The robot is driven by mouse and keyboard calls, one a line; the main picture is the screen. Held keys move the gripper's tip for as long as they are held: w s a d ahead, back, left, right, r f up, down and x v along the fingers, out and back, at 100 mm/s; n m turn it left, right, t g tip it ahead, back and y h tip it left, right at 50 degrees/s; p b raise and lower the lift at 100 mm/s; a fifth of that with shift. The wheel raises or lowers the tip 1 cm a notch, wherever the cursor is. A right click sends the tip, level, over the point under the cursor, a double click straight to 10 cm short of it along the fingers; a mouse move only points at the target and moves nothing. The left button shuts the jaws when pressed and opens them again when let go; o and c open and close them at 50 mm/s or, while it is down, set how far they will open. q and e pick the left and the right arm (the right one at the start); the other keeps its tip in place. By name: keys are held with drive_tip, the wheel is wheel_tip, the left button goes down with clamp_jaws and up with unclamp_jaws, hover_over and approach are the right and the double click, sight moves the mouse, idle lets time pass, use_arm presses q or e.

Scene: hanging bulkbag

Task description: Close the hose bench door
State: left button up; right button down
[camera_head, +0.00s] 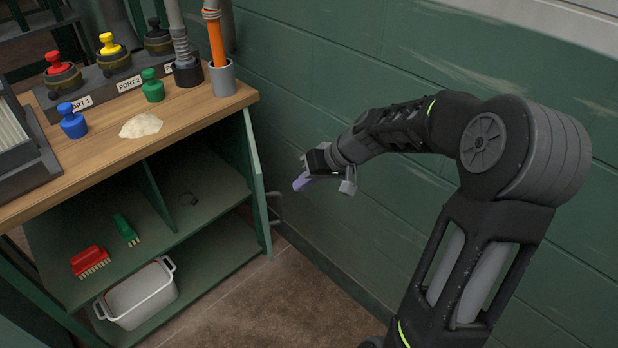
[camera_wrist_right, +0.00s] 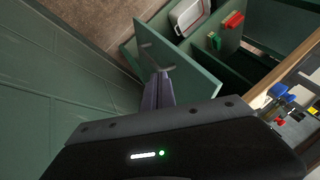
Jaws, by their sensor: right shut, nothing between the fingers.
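The hose bench (camera_head: 190,120) stands at the left of the head view with its lower cupboard open. Its green door (camera_head: 257,180) stands open and shows nearly edge-on at the right end of the bench. A grey bar handle (camera_head: 274,208) sticks out from the door toward the wall. In the right wrist view the door (camera_wrist_right: 193,62) shows its outer face, with the handle (camera_wrist_right: 157,60) just beyond my fingertips. My right gripper (camera_head: 301,184) is shut and empty, between the door and the wall; its purple fingers (camera_wrist_right: 158,92) point toward the handle. My left gripper is out of view.
The green wall (camera_head: 330,75) runs close behind my right arm. The cupboard holds a red brush (camera_head: 90,262), a green brush (camera_head: 126,230) and a white tub (camera_head: 140,296). Coloured plugs, a powder pile (camera_head: 141,126) and hose holders stand on the benchtop. The floor in front is clear.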

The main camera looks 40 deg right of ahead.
sight(275, 194)
drive_tip(key=w+a+f, duration=0.3)
drive_tip(key=a+f, duration=0.1)
drive_tip(key=shift+w+a, duration=0.1)
drive_tip(key=shift+w, duration=0.25)
use_arm(q)
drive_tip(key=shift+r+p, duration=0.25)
drive_tip(key=shift+p, duration=0.05)
use_arm(e)
drive_tip(key=shift+w+a, duration=0.2)
drive_tip(key=shift+a, duration=0.4)
